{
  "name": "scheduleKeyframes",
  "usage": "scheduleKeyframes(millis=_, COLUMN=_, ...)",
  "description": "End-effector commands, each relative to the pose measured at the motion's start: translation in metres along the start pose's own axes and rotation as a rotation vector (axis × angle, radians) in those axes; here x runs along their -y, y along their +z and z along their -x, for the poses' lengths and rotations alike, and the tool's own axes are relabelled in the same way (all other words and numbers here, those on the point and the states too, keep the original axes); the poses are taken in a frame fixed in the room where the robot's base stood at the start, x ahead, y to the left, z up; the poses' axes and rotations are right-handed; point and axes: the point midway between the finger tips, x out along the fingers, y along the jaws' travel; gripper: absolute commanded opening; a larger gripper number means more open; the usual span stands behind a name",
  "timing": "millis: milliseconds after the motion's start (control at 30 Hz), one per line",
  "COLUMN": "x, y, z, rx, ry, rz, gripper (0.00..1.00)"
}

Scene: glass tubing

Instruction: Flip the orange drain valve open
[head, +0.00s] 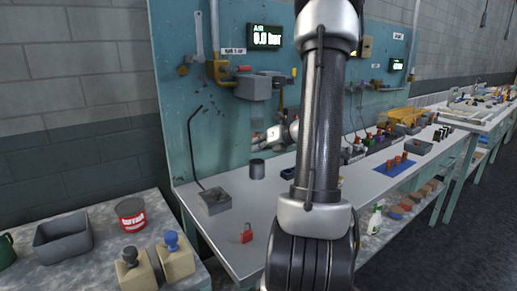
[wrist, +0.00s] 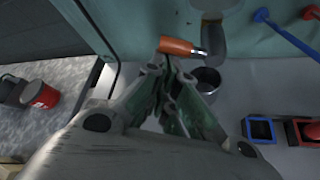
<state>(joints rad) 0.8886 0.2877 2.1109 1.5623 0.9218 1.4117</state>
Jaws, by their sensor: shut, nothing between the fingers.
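The orange drain valve (wrist: 178,46) shows in the wrist view as an orange lever with a metal end. It lies roughly sideways beside a grey pipe (wrist: 213,40) on the teal panel. My gripper (wrist: 166,72) is shut and empty, its fingertips close to the lever's lower edge in the picture. I cannot tell whether they touch it. In the head view my gripper (head: 260,140) is in front of the panel, below a grey box, and I cannot make out the orange lever there.
A dark cup (head: 257,168) stands on the bench below my gripper. A grey square block (head: 214,200) with a bent black rod and a red padlock (head: 246,233) are nearby on the bench. The teal panel (head: 200,120) is close behind. Bare bench top lies around the padlock.

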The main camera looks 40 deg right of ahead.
Motion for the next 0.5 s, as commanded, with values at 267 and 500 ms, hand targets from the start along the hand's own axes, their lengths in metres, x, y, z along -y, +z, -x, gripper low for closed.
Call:
scheduleKeyframes(millis=267, x=-0.004, y=0.011, z=0.006, rx=0.001, ry=0.132, rz=-0.226, gripper=0.00)
scheduleKeyframes(millis=500, x=-0.005, y=0.021, z=0.012, rx=0.001, ry=0.249, rz=-0.423, gripper=0.00)
